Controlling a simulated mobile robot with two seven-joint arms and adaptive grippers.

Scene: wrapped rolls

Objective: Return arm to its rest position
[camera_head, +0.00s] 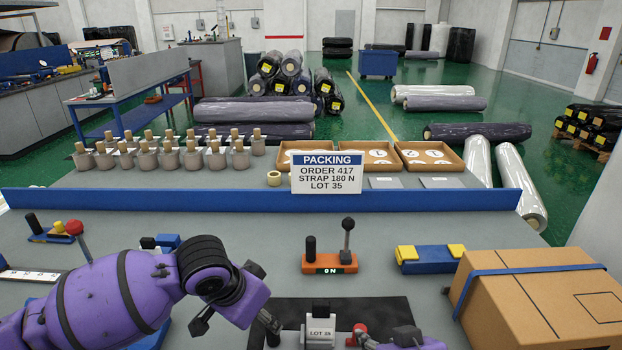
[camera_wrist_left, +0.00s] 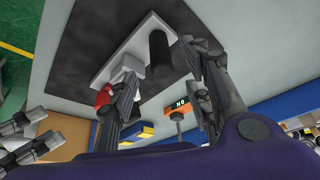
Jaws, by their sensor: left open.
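My left arm comes in from the left in the head view. Its gripper (camera_head: 235,322) hangs over the near bench, close to a LOT 35 device (camera_head: 320,331) on a dark mat (camera_head: 385,308). In the left wrist view the left gripper (camera_wrist_left: 165,105) is open, its fingers apart with nothing between them. Beyond them are the device's white base (camera_wrist_left: 120,55), black grip and red knob (camera_wrist_left: 103,96). Part of my right gripper (camera_head: 405,340) shows at the bottom edge of the head view, and at the left of the wrist view (camera_wrist_left: 40,135); its opening is unclear.
An orange switch box (camera_head: 330,264) with a lever reads ON. A strapped carton (camera_head: 545,300) stands at right, beside a blue-and-yellow block (camera_head: 430,257). A red-knobbed lever (camera_head: 75,229) is at left.

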